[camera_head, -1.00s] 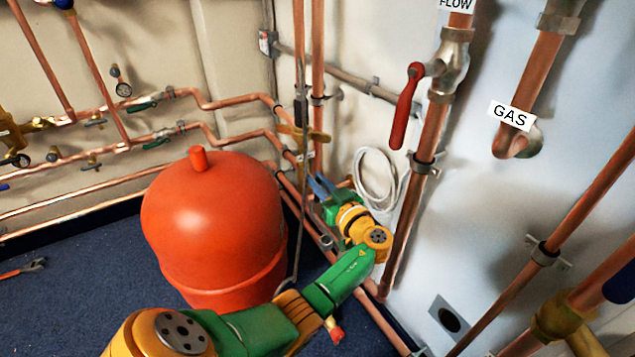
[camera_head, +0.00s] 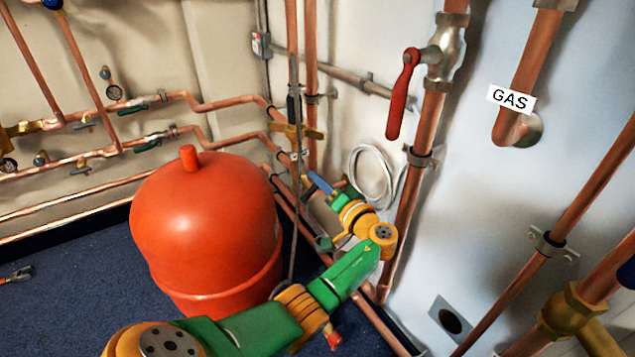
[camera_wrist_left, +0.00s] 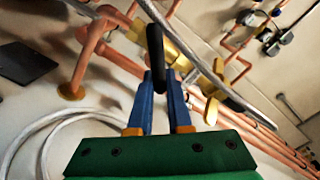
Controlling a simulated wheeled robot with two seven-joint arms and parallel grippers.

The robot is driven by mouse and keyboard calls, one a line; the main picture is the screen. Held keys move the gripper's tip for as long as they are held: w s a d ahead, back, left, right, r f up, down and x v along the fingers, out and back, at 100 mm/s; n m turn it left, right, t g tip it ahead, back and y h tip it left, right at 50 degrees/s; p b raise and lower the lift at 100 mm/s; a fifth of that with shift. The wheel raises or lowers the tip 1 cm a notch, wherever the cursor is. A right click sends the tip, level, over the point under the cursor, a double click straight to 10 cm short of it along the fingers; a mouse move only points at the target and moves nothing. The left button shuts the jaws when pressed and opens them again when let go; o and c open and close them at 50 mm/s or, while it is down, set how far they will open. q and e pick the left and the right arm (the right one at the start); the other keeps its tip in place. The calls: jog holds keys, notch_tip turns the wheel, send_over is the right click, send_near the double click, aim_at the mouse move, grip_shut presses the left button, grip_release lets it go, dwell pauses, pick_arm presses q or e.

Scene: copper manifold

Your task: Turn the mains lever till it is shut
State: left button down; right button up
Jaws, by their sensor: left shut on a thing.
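The mains lever (camera_wrist_left: 156,48) appears to be the dark handle between my left fingertips in the left wrist view. A brass valve body (camera_wrist_left: 178,55) is right beside it. My left gripper (camera_wrist_left: 160,76) has its blue fingers shut on this handle. In the head view, my left gripper (camera_head: 314,177) reaches into the corner low behind the red tank, at the copper pipes. The lever is too small and covered there to make out its angle. My right gripper is not in view.
A red tank (camera_head: 205,235) stands left of my left arm. A red lever (camera_head: 403,95) hangs on the flow pipe above right. A coiled white hose (camera_head: 372,175) hangs on the wall close behind the gripper. Copper pipes (camera_head: 405,225) run near my wrist.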

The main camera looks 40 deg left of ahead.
pick_arm(q)
jog(key=m, duration=0.2)
jog(key=shift+w+f+m, duration=0.2)
jog(key=shift+f+m, duration=0.15)
jog(key=shift+m, duration=0.05)
jog(key=shift+d+f+m, duration=0.1)
jog(key=shift+f+m, duration=0.15)
jog(key=shift+m, duration=0.95)
jog(key=shift+w+f+m, duration=0.1)
jog(key=shift+f+m, duration=0.1)
jog(key=shift+m, duration=0.55)
jog(key=shift+f+m, duration=0.15)
jog(key=shift+m, duration=0.6)
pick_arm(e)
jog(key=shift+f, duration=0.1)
pick_arm(q)
jog(key=shift+f, duration=0.1)
jog(key=c, duration=0.8)
grip_release()
jog(key=shift+c, duration=0.2)
jog(key=p+v, duration=0.1)
jog(key=v, duration=0.6)
jog(key=shift+p, duration=0.4)
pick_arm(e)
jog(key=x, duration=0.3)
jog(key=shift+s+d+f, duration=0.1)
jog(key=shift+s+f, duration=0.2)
pick_arm(q)
jog(key=shift+d, duration=0.1)
